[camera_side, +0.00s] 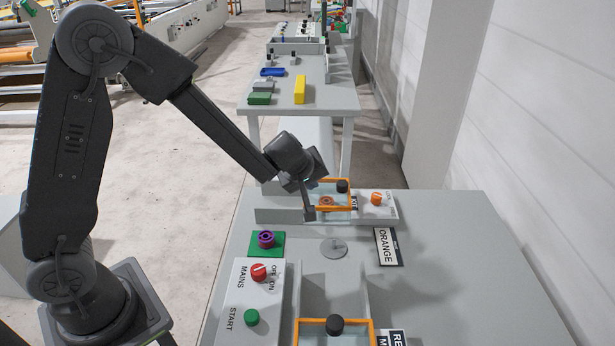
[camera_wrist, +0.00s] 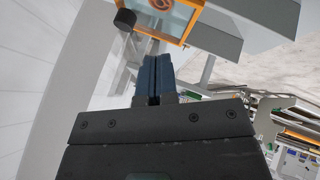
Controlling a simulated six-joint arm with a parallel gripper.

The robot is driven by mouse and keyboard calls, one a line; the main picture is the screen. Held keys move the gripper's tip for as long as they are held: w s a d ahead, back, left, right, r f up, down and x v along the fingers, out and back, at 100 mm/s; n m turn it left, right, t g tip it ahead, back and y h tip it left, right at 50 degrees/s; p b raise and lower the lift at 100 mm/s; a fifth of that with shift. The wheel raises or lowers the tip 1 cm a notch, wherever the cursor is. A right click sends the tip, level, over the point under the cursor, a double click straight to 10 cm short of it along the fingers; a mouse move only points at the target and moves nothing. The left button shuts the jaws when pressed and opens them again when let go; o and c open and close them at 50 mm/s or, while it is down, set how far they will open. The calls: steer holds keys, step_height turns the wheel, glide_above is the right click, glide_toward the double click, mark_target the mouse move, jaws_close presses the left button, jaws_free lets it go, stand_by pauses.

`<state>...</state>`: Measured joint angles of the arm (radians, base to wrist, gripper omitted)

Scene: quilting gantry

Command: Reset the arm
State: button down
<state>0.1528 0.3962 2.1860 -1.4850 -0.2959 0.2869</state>
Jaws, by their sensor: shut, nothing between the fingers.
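My gripper (camera_side: 309,213) hangs over the work table, with its fingers pointing down beside the near left of a clear, orange-framed cover (camera_side: 333,181). Its fingers are shut and empty. In the wrist view the closed dark-blue fingers (camera_wrist: 153,60) point toward the same orange-framed cover (camera_wrist: 188,30), which has a black knob (camera_wrist: 125,19). An orange ring-shaped part (camera_side: 326,201) shows at that cover; it also shows at the top of the wrist view (camera_wrist: 160,4). I cannot tell whether the fingers touch the frame.
A purple ring part (camera_side: 266,239) sits on a green pad (camera_side: 279,250). A box with a red MAINS knob (camera_side: 258,272) and green START button (camera_side: 251,317) stands in front. A second orange-framed cover (camera_side: 313,321) is nearer. The table's right side (camera_side: 480,270) is clear.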

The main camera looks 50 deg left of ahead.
steer(key=s+d+r+m+t+h, duration=0.1)
steer(key=s+d+r+m+h, duration=0.25)
steer(key=s+r, duration=0.35)
steer(key=s+d+r+m+t+h, duration=0.1)
steer(key=s+d+r+m+h, duration=0.3)
steer(key=r, duration=0.6)
steer(key=s+a+m+g+y, duration=0.1)
steer(key=s+a+m+y, duration=0.1)
steer(key=s, duration=0.6)
steer(key=s+a+f+m+g+y, duration=0.1)
steer(key=s+a+m+g+y, duration=0.1)
steer(key=s, duration=0.6)
steer(key=shift+s+a+f+m+y, duration=0.25)
steer(key=shift+a+m+y, duration=0.2)
steer(key=shift+a+m, duration=0.3)
steer(key=shift+w+d, duration=0.1)
